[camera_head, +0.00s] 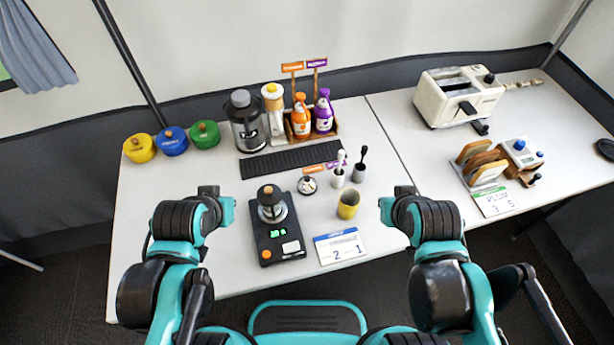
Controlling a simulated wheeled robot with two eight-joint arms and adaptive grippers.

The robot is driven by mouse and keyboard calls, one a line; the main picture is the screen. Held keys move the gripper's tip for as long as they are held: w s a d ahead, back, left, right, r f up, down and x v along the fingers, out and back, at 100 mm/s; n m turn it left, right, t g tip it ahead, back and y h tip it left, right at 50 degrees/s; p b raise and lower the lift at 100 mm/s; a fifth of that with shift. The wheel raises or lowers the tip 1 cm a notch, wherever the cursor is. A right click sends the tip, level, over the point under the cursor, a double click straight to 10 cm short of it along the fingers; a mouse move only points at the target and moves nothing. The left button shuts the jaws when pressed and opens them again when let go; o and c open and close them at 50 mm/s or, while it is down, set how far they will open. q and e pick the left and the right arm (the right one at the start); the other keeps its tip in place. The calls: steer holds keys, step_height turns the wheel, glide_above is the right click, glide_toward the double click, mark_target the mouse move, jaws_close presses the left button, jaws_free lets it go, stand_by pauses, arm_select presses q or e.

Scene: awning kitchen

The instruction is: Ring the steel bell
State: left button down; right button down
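A steel, rounded piece with a brown knob (268,203) stands upright on a black scale (278,245) near the front of the left table. A small, low round piece in dark and white (307,185) sits behind it to the right. I cannot tell for certain which of the two is the bell. My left gripper (222,203) is above the table, left of the scale and apart from it. My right gripper (391,206) is above the table, right of the yellow cup. Neither visibly holds anything; their finger openings are too small to tell.
A yellow cup (348,204) and a number card (340,246) stand right of the scale. Two small holders with brushes (338,178) and a black mat (294,159) lie behind. Yellow, blue and green tins, bottles and a grinder (245,125) line the back. A toaster (457,98) stands right.

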steer(key=r+n+h+p, duration=0.15)
steer(key=h+p, duration=0.35)
steer(key=p, duration=0.5)
glide_above(305, 180)
steer(key=shift+f+n+t, duration=0.2)
steer(key=shift+n+t, duration=0.1)
steer(key=shift+n, duration=0.15)
steer(key=shift+f, duration=0.15)
step_height(305, 180, down, 9)
steer(key=b, duration=0.6)
steer(key=shift+r+b, duration=0.2)
steer(key=shift+b, duration=0.15)
stand_by(0.3)
